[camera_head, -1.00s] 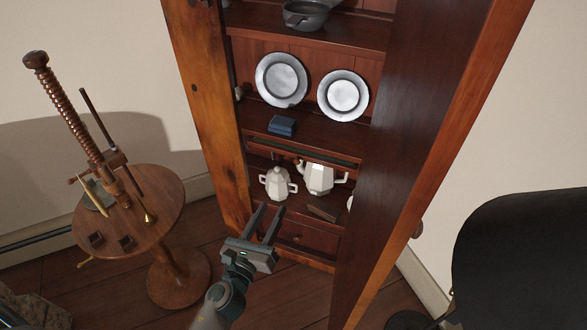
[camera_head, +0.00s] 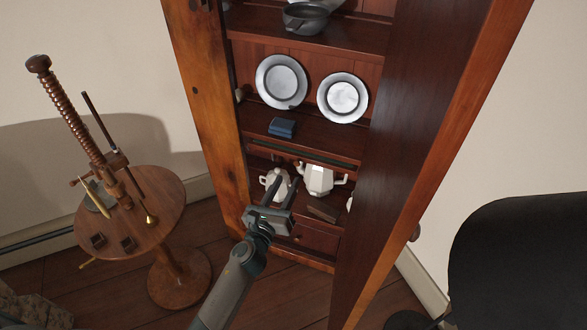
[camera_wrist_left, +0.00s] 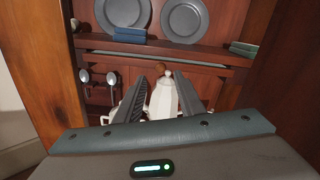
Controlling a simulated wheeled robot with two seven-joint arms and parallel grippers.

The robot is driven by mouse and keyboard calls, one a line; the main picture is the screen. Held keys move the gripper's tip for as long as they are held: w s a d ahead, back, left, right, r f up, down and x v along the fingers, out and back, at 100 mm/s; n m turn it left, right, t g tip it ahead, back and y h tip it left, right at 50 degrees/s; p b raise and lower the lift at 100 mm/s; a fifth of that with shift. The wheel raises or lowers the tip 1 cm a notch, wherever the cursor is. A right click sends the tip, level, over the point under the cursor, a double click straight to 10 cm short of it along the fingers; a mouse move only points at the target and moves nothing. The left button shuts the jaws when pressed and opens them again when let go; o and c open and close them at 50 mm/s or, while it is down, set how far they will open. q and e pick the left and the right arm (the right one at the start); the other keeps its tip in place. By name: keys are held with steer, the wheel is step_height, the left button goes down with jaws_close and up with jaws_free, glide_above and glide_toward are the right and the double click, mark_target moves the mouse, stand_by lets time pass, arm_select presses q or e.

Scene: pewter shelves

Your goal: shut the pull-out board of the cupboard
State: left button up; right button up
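The cupboard (camera_head: 405,130) is tall reddish-brown wood with open shelves. What looks like its pull-out board (camera_head: 303,152) is a thin wooden front under the plate shelf, with a dark green strip along it. It also shows in the left wrist view (camera_wrist_left: 150,60). I cannot tell how far it is out. My left gripper (camera_head: 284,181) is open and empty, below the board and in front of the white pots. In the left wrist view its fingers (camera_wrist_left: 168,80) stand apart and point toward the cupboard, just under the board's front. My right gripper is not in view.
White pots (camera_head: 318,178) stand below the board. A blue box (camera_head: 282,127) and two pewter plates (camera_head: 343,97) are on the shelf above. A round table (camera_head: 150,225) with a wooden screw stand is left; a black chair (camera_head: 520,260) is right.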

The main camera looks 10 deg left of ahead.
mark_target(296, 165)
arm_select(q)
steer(key=w, duration=0.4)
steer(key=w+d, duration=0.1)
steer(key=w, duration=0.1)
steer(key=shift+w, duration=0.3)
jaws_close()
